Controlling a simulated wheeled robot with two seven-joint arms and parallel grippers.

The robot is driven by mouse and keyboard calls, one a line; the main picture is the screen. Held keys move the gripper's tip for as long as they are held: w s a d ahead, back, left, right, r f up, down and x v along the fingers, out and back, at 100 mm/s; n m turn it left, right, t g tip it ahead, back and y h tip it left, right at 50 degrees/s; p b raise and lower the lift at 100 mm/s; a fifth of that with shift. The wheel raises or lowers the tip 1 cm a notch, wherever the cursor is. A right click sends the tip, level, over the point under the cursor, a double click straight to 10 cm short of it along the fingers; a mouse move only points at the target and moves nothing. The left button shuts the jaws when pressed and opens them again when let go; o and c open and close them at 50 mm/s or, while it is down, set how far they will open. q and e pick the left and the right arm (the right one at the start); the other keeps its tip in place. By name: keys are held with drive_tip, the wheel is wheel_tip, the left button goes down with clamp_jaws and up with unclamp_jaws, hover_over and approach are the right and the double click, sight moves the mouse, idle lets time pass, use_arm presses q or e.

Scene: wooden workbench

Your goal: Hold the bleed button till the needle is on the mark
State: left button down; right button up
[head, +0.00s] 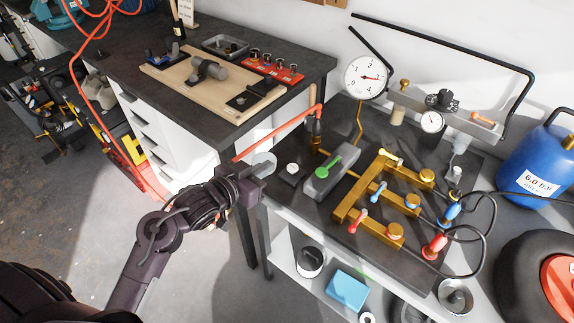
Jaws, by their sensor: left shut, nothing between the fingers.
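A large white round gauge (365,77) stands at the back of the bench, and its red needle points right. I cannot make out a separate mark on its dial. A small white round button (292,168) sits on a dark block at the bench's left edge; it looks like the bleed button, but no label is readable. My left gripper (267,166) is shut and empty, just left of the button, with a small gap showing in the picture. Its height above the bench is hard to tell. My right gripper is not in view.
Right of the button are a grey block with a green lever (322,172) and a brass manifold (352,195) with coloured valves. A smaller gauge (431,122) sits on the regulator behind. A blue tank (535,165) and black hoses are at right. An orange hose runs behind my gripper.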

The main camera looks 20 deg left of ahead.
use_arm(q)
drive_tip(key=p, duration=0.1)
hover_over(289, 170)
drive_tip(key=shift+s+a+f, duration=0.1)
drive_tip(key=shift+s+f, duration=0.1)
drive_tip(key=shift+f, duration=0.35)
drive_tip(key=shift+s+a+f, duration=0.1)
drive_tip(key=shift+s+f, duration=0.05)
drive_tip(key=shift+f, duration=0.35)
wheel_tip(289, 170, down, 3)
drive_tip(key=shift+d+r+p, duration=0.1)
drive_tip(key=shift+p, duration=0.25)
drive_tip(key=shift+s+f, duration=0.1)
drive_tip(key=shift+f, duration=0.65)
drive_tip(key=shift+f, duration=0.1)
drive_tip(key=shift+f+b, duration=0.3)
drive_tip(key=shift+f, duration=0.6)
drive_tip(key=shift+s+f, duration=0.1)
drive_tip(key=shift+f, duration=0.15)
